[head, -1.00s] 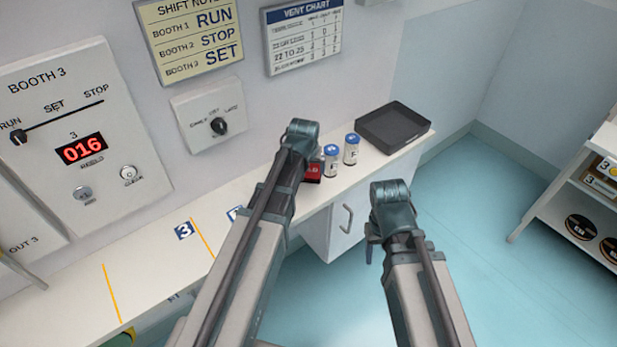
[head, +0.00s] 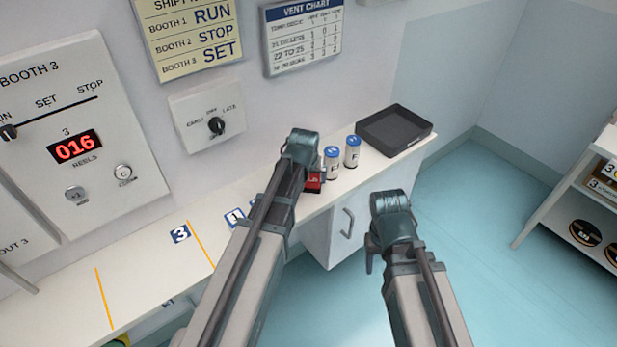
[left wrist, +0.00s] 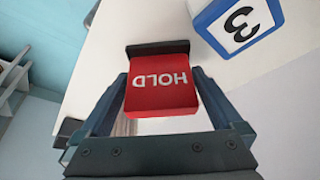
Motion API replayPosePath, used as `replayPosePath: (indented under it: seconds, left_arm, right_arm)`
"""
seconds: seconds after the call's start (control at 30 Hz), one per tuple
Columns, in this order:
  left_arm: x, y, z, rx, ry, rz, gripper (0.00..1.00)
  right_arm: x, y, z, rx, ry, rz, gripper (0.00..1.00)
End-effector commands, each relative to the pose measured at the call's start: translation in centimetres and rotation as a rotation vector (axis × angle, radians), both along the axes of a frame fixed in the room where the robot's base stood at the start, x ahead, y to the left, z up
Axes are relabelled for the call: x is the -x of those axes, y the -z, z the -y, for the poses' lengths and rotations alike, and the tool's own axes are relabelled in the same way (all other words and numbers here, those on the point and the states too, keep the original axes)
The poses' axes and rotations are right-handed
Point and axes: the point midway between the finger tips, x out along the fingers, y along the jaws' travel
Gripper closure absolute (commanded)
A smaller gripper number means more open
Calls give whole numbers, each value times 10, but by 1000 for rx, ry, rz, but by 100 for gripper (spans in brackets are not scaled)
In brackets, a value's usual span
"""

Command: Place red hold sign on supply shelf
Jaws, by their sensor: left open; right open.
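The red hold sign (head: 314,182) stands on the white counter (head: 150,262), partly hidden behind my left arm in the head view. In the left wrist view the sign (left wrist: 162,92) reads HOLD upside down, with a dark base strip (left wrist: 157,47) at its far end. My left gripper (left wrist: 160,82) is open, with one finger on each side of the sign. I cannot tell whether either finger touches it. My right gripper (head: 372,256) is open and empty, over the floor in front of the counter. A white shelf unit (head: 548,228) at the right edge holds reels and labelled boxes.
Two blue-capped bottles (head: 332,165) stand just right of the sign. A black tray (head: 394,131) lies at the counter's right end. Open floor (head: 468,240) lies between the counter and the shelf unit.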

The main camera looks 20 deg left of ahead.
Motion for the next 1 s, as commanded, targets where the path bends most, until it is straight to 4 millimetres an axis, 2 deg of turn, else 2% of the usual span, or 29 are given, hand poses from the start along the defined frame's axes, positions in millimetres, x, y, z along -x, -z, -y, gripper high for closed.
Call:
replayPosePath:
  seconds: [0.27, 0.8, 1.0]
  left_arm:
    - [5, -16, 0, 0, 0, 0, 0]
    - [36, -95, 4, 0, 0, 0, 0]
    - [44, -113, 6, 0, 0, 0, 0]
  right_arm:
    - [0, -16, 0, 0, 0, 0, 43]
    - [0, -95, 0, 0, 0, 0, 43]
    - [0, -113, 0, 0, 0, 0, 43]
